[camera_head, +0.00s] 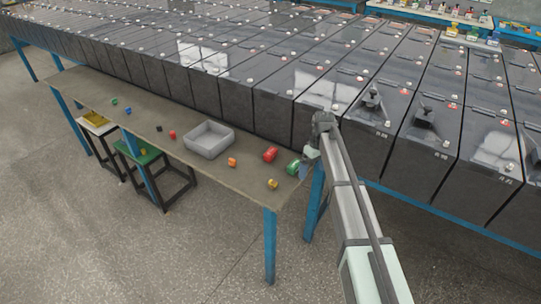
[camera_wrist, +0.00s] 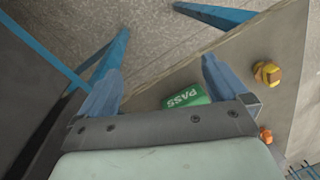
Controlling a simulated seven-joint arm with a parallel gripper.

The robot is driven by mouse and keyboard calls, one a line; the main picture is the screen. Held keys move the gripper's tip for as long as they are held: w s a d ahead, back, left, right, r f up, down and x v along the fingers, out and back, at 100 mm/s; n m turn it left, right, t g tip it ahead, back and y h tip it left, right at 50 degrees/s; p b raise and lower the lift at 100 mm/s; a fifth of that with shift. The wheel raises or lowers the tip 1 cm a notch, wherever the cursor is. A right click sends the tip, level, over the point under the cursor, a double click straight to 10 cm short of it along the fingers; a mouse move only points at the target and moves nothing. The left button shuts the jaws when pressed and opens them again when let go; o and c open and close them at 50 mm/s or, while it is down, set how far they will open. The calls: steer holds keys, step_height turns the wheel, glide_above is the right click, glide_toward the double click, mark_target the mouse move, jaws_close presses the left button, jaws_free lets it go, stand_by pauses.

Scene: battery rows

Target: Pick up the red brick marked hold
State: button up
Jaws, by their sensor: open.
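A red brick (camera_head: 269,154) lies on the narrow table near its right end. Its marking is too small to read, and it is not visible in the wrist view. Just right of it is a green brick (camera_head: 293,168), which reads PASS in the wrist view (camera_wrist: 186,97). My gripper (camera_head: 304,172) is at the table's right end, beside the green brick and right of the red one. In the wrist view my gripper (camera_wrist: 163,66) has its two blue fingers apart with nothing held. The green brick shows beyond the palm, between the fingers.
A grey open tray (camera_head: 209,151) stands left of the red brick. An orange piece (camera_head: 232,162) and a yellow piece (camera_head: 272,184) lie near the front edge. A smaller red piece (camera_head: 172,134) lies left of the tray. Dark battery rows (camera_head: 280,110) rise behind the table.

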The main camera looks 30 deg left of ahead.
steer(key=a+r+n+t, duration=0.1)
steer(key=a+r+n, duration=0.1)
steer(key=a+r, duration=0.6)
steer(key=a+r+n+t, duration=0.1)
steer(key=a+r+n, duration=0.25)
steer(key=a, duration=0.75)
glide_above(270, 151)
steer(key=shift+m, duration=0.45)
steer(key=f, duration=0.8)
steer(key=shift+s+d, duration=0.2)
steer(key=shift+d, duration=0.1)
steer(key=shift+w+a+f, duration=0.1)
steer(key=shift+a+f, duration=0.1)
steer(key=shift+f, duration=1.05)
steer(key=shift+a+f, duration=0.15)
steer(key=shift+f, duration=1.1)
steer(key=c, duration=1.1)
